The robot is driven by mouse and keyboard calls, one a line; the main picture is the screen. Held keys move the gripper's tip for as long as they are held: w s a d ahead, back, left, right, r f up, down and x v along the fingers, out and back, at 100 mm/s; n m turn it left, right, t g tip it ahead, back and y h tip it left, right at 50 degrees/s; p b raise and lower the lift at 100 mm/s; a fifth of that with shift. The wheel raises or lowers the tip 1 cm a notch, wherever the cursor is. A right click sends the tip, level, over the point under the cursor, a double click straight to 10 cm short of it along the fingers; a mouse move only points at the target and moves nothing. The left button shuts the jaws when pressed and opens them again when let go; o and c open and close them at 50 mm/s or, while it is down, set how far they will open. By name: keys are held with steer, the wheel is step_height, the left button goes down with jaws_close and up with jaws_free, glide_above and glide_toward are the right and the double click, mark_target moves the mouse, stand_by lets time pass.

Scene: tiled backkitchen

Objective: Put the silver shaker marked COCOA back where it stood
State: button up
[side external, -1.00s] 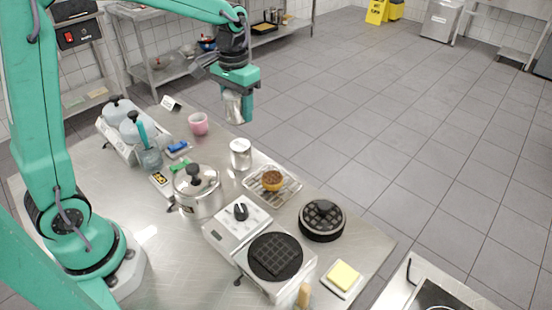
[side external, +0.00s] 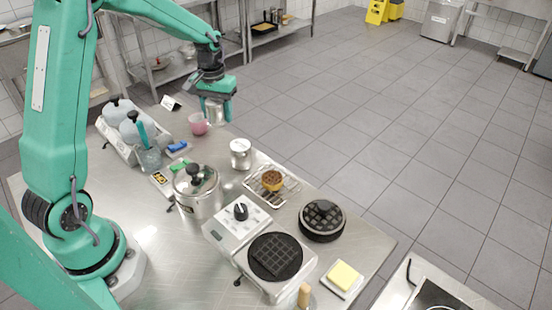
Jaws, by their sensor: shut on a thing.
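My gripper (side external: 217,98) is shut on a silver shaker (side external: 214,113), above the far end of the steel counter. The shaker is upright, its upper part hidden by the jaws. In this view it partly overlaps the right side of a pink cup (side external: 197,125); I cannot tell the gap in depth. A second silver canister (side external: 240,154) stands on the counter, nearer the camera. No lettering is readable on either, so I cannot confirm which is marked COCOA.
A wire rack (side external: 283,192) holding a brown-topped cup (side external: 271,180) is beside the canister. The counter's far edge is close to the held shaker.

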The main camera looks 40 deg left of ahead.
glide_above(222, 147)
steer(key=shift+d+f, duration=0.15)
steer(key=shift+f, duration=2.55)
steer(key=shift+f, duration=0.1)
steer(key=shift+f, duration=1.75)
steer(key=shift+f, duration=0.15)
steer(key=o, duration=1.1)
steer(key=shift+c, duration=0.2)
step_height(222, 147, up, 12)
steer(key=shift+f, duration=0.1)
steer(key=shift+r, duration=0.25)
